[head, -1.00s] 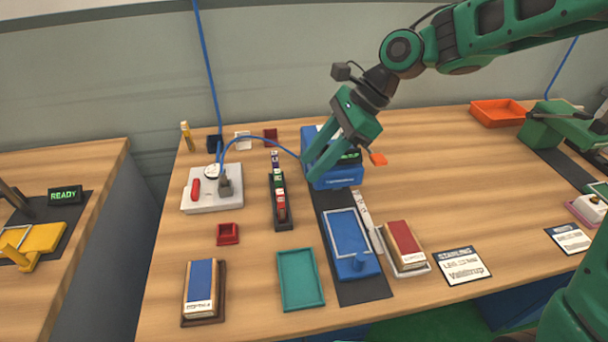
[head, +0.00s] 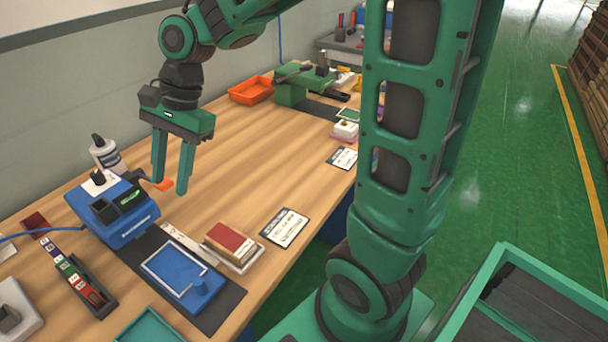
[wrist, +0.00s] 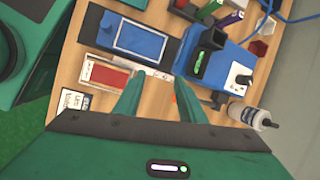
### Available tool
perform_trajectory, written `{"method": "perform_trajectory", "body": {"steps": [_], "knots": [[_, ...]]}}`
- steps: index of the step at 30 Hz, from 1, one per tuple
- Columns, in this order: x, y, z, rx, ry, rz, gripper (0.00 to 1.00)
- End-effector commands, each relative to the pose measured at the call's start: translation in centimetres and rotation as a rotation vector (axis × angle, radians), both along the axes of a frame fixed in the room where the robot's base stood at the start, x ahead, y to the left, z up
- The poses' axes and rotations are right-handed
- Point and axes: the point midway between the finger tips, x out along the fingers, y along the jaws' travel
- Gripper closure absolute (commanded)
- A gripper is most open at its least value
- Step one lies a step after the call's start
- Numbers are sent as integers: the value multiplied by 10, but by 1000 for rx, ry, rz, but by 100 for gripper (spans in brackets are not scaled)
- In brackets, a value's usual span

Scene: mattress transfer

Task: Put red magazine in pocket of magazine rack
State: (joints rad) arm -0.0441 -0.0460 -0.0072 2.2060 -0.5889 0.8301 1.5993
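A flat block with a red top and pale sides (head: 229,239), like a thick magazine, lies on a pale tray near the table's front edge. It also shows in the wrist view (wrist: 108,77). A narrow black rack (head: 101,297) at the left holds several small coloured pieces, with a red one at its near end. I cannot tell for sure which thing is the magazine rack. My gripper (head: 170,185) is open and empty above the table, beyond the red-topped block and right of the blue machine. In the wrist view its fingers (wrist: 159,80) are apart.
A blue machine (head: 135,226) with black parts stands at the left, with a white bottle (head: 106,155) behind it. A blue fixture (head: 178,272) lies on a dark mat. A white card (head: 285,227) and an orange bin (head: 250,90) are farther right. The table's middle is clear.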

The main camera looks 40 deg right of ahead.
Motion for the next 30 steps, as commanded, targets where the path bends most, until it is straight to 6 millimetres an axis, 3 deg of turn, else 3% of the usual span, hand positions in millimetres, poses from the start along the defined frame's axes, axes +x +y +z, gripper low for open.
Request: {"method": "perform_trajectory", "body": {"steps": [1,6,12,15,22,25,30], "knots": [[-6,-26,0,-38,-33,20,63],[-39,-109,-6,-176,-107,139,63],[-102,-192,-13,-303,-122,289,63],[-139,-223,-18,-343,-110,365,63],[-203,-258,-28,-373,-79,495,63],[-215,-268,-30,-374,-72,520,63],[-218,-270,-30,-374,-70,532,63]]}}
